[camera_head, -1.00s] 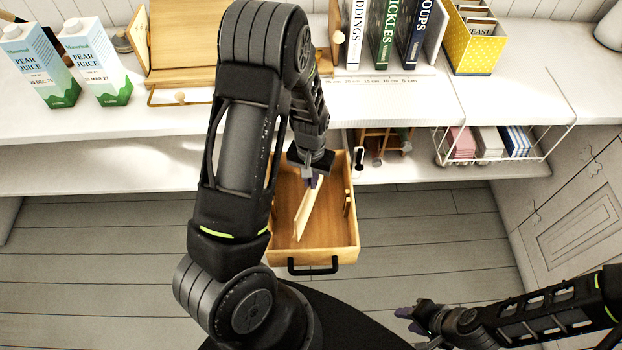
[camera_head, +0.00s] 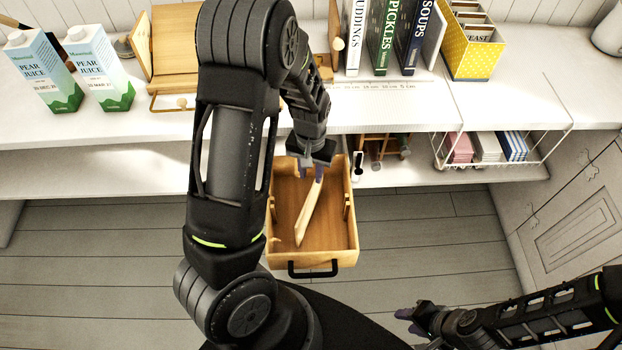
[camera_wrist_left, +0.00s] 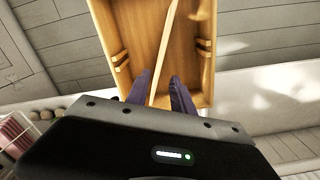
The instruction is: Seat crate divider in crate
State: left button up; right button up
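The crate is a shallow open wooden box (camera_head: 354,235) with a black front handle; it also shows in the left wrist view (camera_wrist_left: 107,30). Slotted guides sit on its two side walls. The crate divider (camera_head: 306,222) is a pale wooden panel inside the crate, lying diagonally and apart from the guides; it also shows in the left wrist view (camera_wrist_left: 166,50). My left gripper (camera_head: 312,172) is over the crate's back part. Its fingers (camera_wrist_left: 160,88) stand apart on either side of the divider's near end, with gaps visible. My right gripper (camera_head: 408,314) is away at the lower right, fingers unclear.
The crate juts out before a white shelf unit (camera_head: 120,170). A wooden rack (camera_head: 385,145) stands close to its right back corner. A wire basket (camera_head: 497,158) with packets hangs further right. Juice cartons (camera_head: 100,72) and books (camera_head: 383,40) stand on the counter. Floor beside the crate is clear.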

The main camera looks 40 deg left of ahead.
pick_arm(q)
notch_tip(320, 180, up, 7)
jog(key=shift+r+p, duration=0.2)
jog(key=shift+p, duration=0.15)
dwell(0.7)
